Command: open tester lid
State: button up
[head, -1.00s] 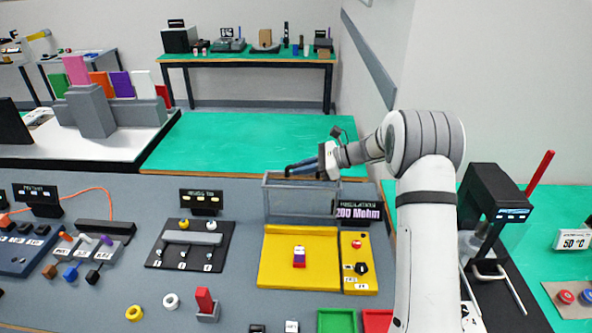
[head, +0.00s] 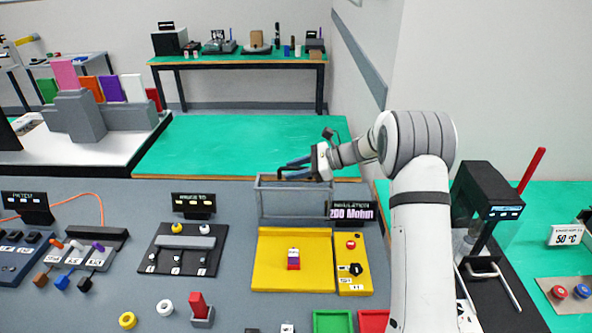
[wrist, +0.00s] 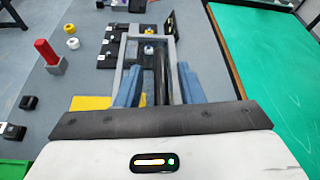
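The insulation tester has a yellow base (head: 265,262) on the grey table, with a red-white-purple part standing on it. Its lid (head: 258,205), a grey-framed panel, stands raised at the back edge of the base. My gripper (head: 281,169) is at the lid's top edge, with its blue fingers apart. In the wrist view my gripper (wrist: 160,88) shows its two blue fingers spread, with the lid's grey frame (wrist: 118,70) seen between and beyond them. Whether a finger touches the frame cannot be told.
A yellow control strip (head: 353,280) with a red button and black knob lies right of the base. A display reading 200 Mohm (head: 350,211) stands behind it. Green (head: 333,321) and red (head: 373,320) trays lie in front. A black machine (head: 488,190) stands at the right.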

jog(key=b+v, duration=0.1)
jog(key=v, duration=0.6)
jog(key=shift+d+r+b, duration=0.15)
jog(key=shift+d+b, duration=0.2)
jog(key=shift+b, duration=0.05)
jog(key=s+d+r+n+h, duration=0.1)
jog(key=s+r+n+h, duration=0.25)
jog(key=s, duration=0.65)
jog(key=s+r+n+h, duration=0.2)
jog(key=s+n+h, duration=0.2)
jog(key=s, duration=0.6)
jog(key=s+d+f+n+t+h, duration=0.1)
jog(key=s+d+n+h, duration=0.2)
jog(key=s, duration=0.6)
jog(key=s+d+f+n+t+h, duration=0.1)
jog(key=s+d+n+h, duration=0.2)
jog(key=s, duration=0.6)
jog(key=d+n, duration=0.2)
jog(key=n, duration=0.1)
jog(key=shift+s+f, duration=0.15)
jog(key=shift+s, duration=0.1)
